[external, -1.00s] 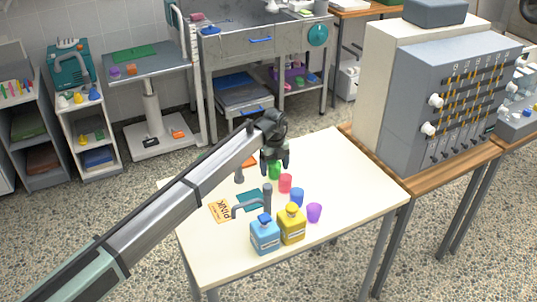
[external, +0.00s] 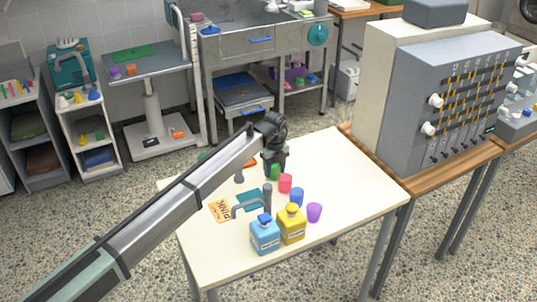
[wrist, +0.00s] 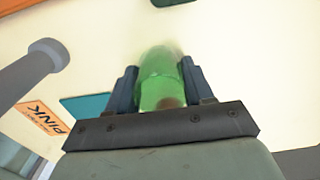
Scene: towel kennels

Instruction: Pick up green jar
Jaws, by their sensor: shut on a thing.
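The green jar (wrist: 162,80) is translucent and rounded, and sits between the two dark fingers of my gripper (wrist: 163,88) in the wrist view. The fingers press against its sides. In the external view the jar (external: 275,172) shows as a small green patch below my gripper (external: 275,165), near the back middle of the cream table. My gripper hides much of it there, and I cannot tell whether it touches the table.
A red cup (external: 285,183), a blue cup (external: 297,196) and a purple cup (external: 314,212) stand close by. Blue (external: 265,236) and yellow (external: 291,225) bottles stand in front. A grey tap-like post (external: 267,197) rises near the teal card (external: 247,200). The table's right side is clear.

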